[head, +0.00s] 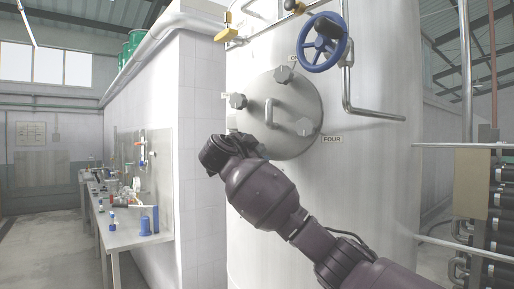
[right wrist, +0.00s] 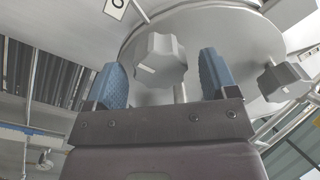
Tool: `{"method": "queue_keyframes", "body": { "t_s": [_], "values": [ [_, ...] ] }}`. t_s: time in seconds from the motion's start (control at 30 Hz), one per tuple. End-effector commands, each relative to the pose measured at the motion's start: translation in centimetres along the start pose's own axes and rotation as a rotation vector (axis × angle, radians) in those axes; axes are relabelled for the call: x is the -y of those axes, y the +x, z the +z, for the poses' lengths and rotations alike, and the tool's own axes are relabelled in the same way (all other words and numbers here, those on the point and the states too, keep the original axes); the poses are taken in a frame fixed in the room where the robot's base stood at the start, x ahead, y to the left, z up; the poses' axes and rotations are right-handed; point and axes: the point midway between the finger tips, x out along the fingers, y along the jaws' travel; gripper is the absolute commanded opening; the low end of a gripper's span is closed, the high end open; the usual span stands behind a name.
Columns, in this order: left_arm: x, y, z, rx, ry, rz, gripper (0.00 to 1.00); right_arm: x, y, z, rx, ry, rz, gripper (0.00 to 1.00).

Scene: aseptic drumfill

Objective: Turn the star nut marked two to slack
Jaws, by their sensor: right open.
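A round steel hatch (head: 284,98) with star nuts around its rim is on the white tank. In the head view one nut (head: 283,73) is at the top, one nut (head: 238,100) at the left and one nut (head: 304,127) at the lower right. My right gripper (right wrist: 162,80) is open. In the right wrist view a grey star nut (right wrist: 160,60) lies between its blue fingers, with gaps on both sides. In the head view my right wrist covers the hatch's lower left, and the fingertips are hidden. No "two" label is readable.
A label reading FOUR (head: 332,139) is right of the hatch. A blue handwheel (head: 322,42) and a bent pipe (head: 365,112) are above and right. A bar handle (head: 269,112) stands on the hatch. A steel bench (head: 140,232) with small items is at the left.

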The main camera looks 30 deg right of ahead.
Motion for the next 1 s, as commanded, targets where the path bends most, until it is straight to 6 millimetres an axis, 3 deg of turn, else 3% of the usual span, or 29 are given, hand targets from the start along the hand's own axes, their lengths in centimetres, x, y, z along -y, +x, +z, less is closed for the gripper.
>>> {"method": "queue_keyframes", "body": {
  "t_s": [0.2,0.57,0.87,1.0],
  "values": [
    [0.1,-0.5,-0.2,0.004,-0.001,-0.001,0.47,0.1,1.9,0.0,0.0,0.0,-0.001,0.79],
    [0.1,-0.7,0.5,0.017,-0.002,-0.003,0.47,0.0,2.2,0.1,0.001,-0.001,-0.001,0.79],
    [0.1,-0.5,0.2,0.012,-0.002,-0.002,0.47,0.0,2.2,0.1,0.001,-0.001,-0.001,0.33],
    [0.1,-0.5,0.1,0.01,-0.001,-0.002,0.47,0.0,2.2,0.1,0.001,-0.002,0.0,0.3]
  ]
}}
